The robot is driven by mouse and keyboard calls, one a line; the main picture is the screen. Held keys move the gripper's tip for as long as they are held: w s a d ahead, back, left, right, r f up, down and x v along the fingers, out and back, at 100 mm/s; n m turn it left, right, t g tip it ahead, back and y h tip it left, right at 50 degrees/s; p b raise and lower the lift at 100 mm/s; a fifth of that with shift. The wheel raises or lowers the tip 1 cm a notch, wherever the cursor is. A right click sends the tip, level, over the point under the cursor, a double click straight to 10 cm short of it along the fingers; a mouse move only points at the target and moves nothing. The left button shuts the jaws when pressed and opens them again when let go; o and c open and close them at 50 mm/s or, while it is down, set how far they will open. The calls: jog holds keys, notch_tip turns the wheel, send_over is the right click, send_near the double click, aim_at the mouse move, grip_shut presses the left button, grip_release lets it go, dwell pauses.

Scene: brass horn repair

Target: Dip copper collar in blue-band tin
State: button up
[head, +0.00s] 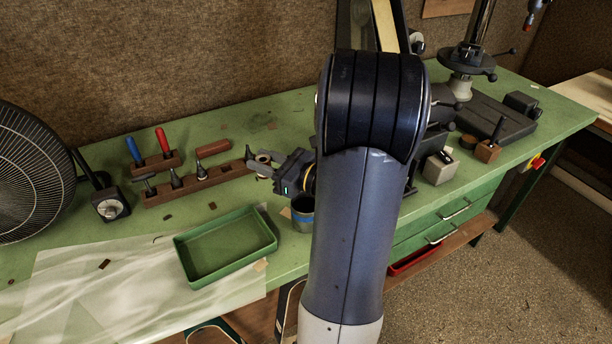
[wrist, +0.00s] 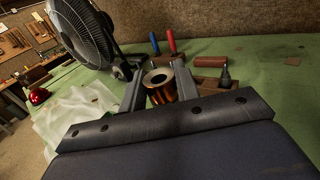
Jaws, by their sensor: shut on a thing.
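My gripper (head: 262,167) is shut on the copper collar (wrist: 161,92), with one finger on each side of it in the wrist view. The collar has a pale flanged rim around a dark hole and a ribbed copper body. In the head view the collar (head: 264,158) is small, near the right end of the wooden tool rack, above the bench. The blue-band tin (head: 302,217) stands on the bench near its front edge, below and right of my gripper. My arm hides part of the tin, and its inside is hard to see.
A green tray (head: 225,272) lies left of the tin, partly on a translucent sheet (head: 90,290). The wooden rack (head: 200,186) with tools stands behind it. A fan (head: 30,170) is at far left. My arm hides the bench's middle.

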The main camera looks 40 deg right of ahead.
jog(key=w+d+b+v, duration=0.1)
jog(key=d+v, duration=0.1)
jog(key=v, duration=0.7)
jog(key=shift+s+a+f+b, duration=0.1)
jog(key=shift+s+f+b, duration=0.05)
jog(key=shift+f+b, duration=1.25)
jog(key=shift+s+f+b, duration=0.2)
jog(key=shift+f+b, duration=0.9)
jog(key=shift+f, duration=0.55)
jog(key=shift+s+a+f+b, duration=0.1)
jog(key=shift+s+f+b, duration=0.05)
jog(key=shift+f+b, duration=1.25)
jog(key=shift+f, duration=0.15)
jog(key=shift+f, duration=0.2)
jog(key=shift+r, duration=0.1)
notch_tip(320, 180, up, 8)
jog(key=p, duration=0.8)
